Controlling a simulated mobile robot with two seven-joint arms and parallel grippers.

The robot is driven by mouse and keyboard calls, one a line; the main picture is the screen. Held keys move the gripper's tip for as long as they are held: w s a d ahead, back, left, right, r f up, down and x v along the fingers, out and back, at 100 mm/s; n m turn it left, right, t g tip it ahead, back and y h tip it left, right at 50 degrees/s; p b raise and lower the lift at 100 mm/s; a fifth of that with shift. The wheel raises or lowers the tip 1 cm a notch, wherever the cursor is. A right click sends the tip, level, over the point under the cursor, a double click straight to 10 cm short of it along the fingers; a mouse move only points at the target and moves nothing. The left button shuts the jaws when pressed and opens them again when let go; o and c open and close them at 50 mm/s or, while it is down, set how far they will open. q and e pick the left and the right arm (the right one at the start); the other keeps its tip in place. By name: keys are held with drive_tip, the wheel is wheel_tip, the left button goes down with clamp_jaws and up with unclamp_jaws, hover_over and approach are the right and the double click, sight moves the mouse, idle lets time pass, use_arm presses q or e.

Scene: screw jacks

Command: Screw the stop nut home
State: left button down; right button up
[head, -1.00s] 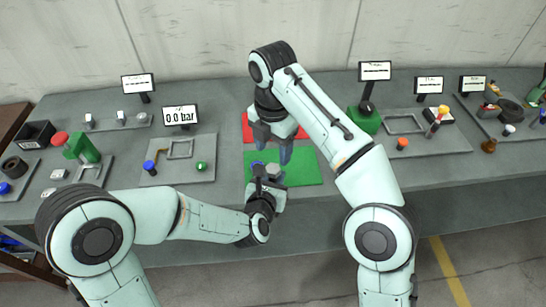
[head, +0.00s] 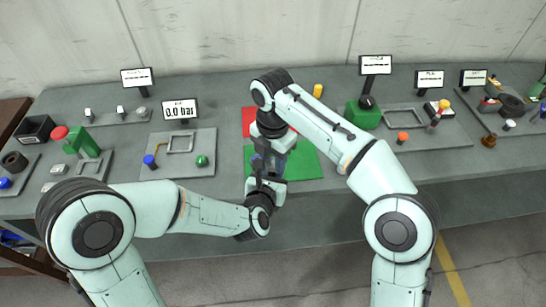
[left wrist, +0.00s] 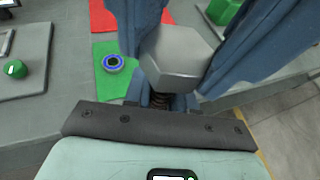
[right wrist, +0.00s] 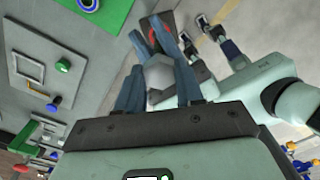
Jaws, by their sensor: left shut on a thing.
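A grey hexagonal head (left wrist: 180,55) on a dark threaded shank (left wrist: 160,100) stands in the left wrist view. My left gripper (head: 265,180) is shut on this bolt-like piece from below. My right gripper (head: 275,155) comes down from above, its blue fingers on both sides of the head. The right wrist view also shows the head (right wrist: 158,75) between the fingers. Whether they press on it, I cannot tell. A blue ring with a dark centre (left wrist: 113,63) lies on the green mat (head: 305,165), apart from both grippers. The shank's lower end is hidden.
A red mat (head: 248,118) lies behind the green one. To the left is a grey plate (head: 180,165) with a frame and knobs; to the right, a green block (head: 362,116) and another plate (head: 440,130). A yellow cylinder (head: 318,90) stands behind my right arm.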

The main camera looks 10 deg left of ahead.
clamp_jaws()
drive_tip(key=m, duration=0.6)
drive_tip(key=shift+m, duration=0.3)
drive_tip(key=o, duration=1)
unclamp_jaws()
drive_tip(key=shift+c, duration=0.2)
drive_tip(key=shift+r, duration=2.25)
drive_tip(key=o, duration=0.6)
